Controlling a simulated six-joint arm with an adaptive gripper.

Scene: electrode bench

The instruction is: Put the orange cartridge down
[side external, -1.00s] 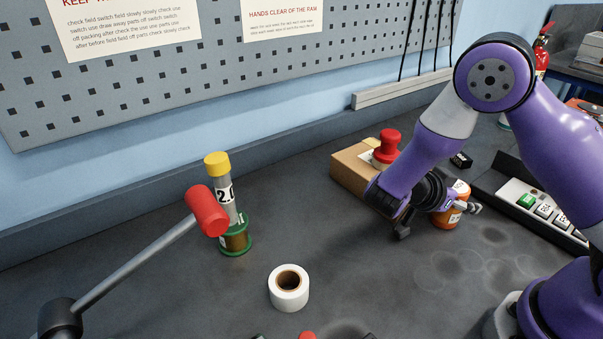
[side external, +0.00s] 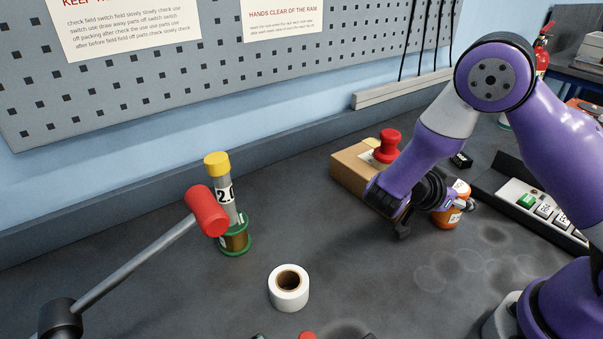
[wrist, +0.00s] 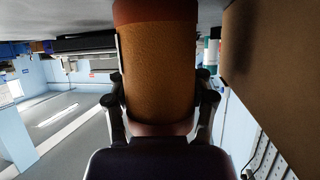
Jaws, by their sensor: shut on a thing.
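The orange cartridge (side external: 446,216) is upright on or just above the bench at the right, partly hidden by my gripper in the side view; I cannot tell whether its base touches the bench. My gripper (side external: 455,205) reaches it sideways, with its fingers at the cartridge. In the wrist view the cartridge (wrist: 160,70) fills the middle, and the fingers of my gripper (wrist: 160,100) press on both its sides. My gripper is shut on it.
A cardboard box (side external: 347,170) with a red-knobbed thing (side external: 387,147) stands close behind my gripper. A black-edged button panel (side external: 540,207) lies to the right. A white tape roll (side external: 289,290) and a yellow-capped tube (side external: 219,185) stand left.

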